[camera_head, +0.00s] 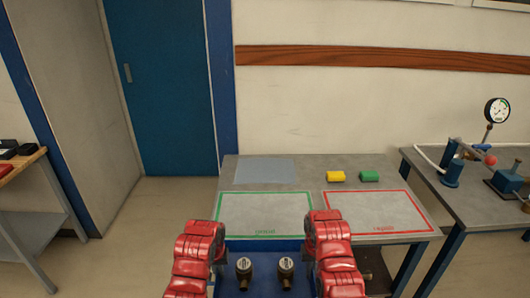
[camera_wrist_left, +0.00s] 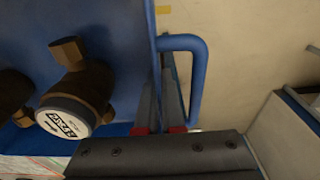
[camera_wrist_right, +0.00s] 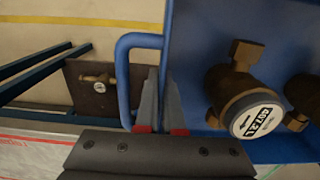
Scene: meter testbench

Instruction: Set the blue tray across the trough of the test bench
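The blue tray (camera_head: 264,244) is in front of me at the bottom of the head view, between my two forearms. It carries two dark bronze meters (camera_head: 243,266) (camera_head: 286,266) with white faces. My left gripper (camera_wrist_left: 163,100) is at the tray's left-hand U-shaped handle (camera_wrist_left: 198,85), its fingers close together. My right gripper (camera_wrist_right: 160,100) is likewise at the other handle (camera_wrist_right: 124,85). The exact finger contact is partly hidden. The test bench (camera_head: 465,195) is at the right, with a gauge (camera_head: 497,110) and blue fittings (camera_head: 453,165). I cannot make out its trough.
A workbench (camera_head: 22,165) stands at left; open floor (camera_head: 150,215) lies between.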

